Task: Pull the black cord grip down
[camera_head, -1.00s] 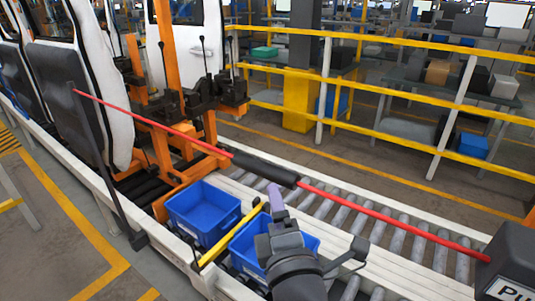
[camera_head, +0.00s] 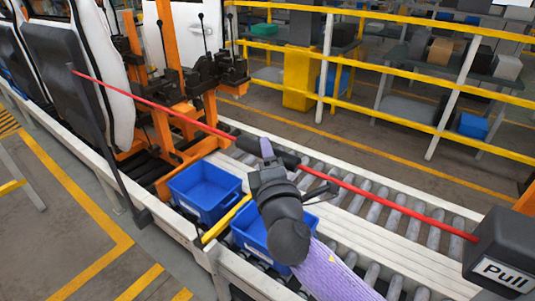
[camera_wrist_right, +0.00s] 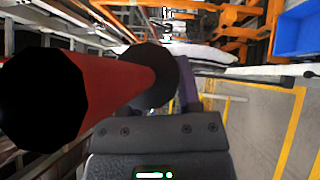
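The black cord grip (camera_head: 284,158) is a dark sleeve on a taut red cord (camera_head: 400,211) that runs across the line. My right gripper (camera_head: 267,152) is at the grip in the head view, with a purple fingertip overlapping it. Its other finger is hidden, and I cannot tell whether the fingers close on the grip. In the right wrist view the red cord (camera_wrist_right: 105,80) passes close to the camera, and the black grip (camera_wrist_right: 155,72) lies just ahead, beside a purple finger (camera_wrist_right: 190,92). My left gripper is not in view.
A dark box with a "Pull" sign (camera_head: 505,262) holds the cord's right end. A thin dark post (camera_head: 92,125) stands at its left end. Blue bins (camera_head: 205,190) and rollers (camera_head: 375,195) lie below the cord. Orange fixtures (camera_head: 165,130) and yellow railings (camera_head: 400,75) stand beyond.

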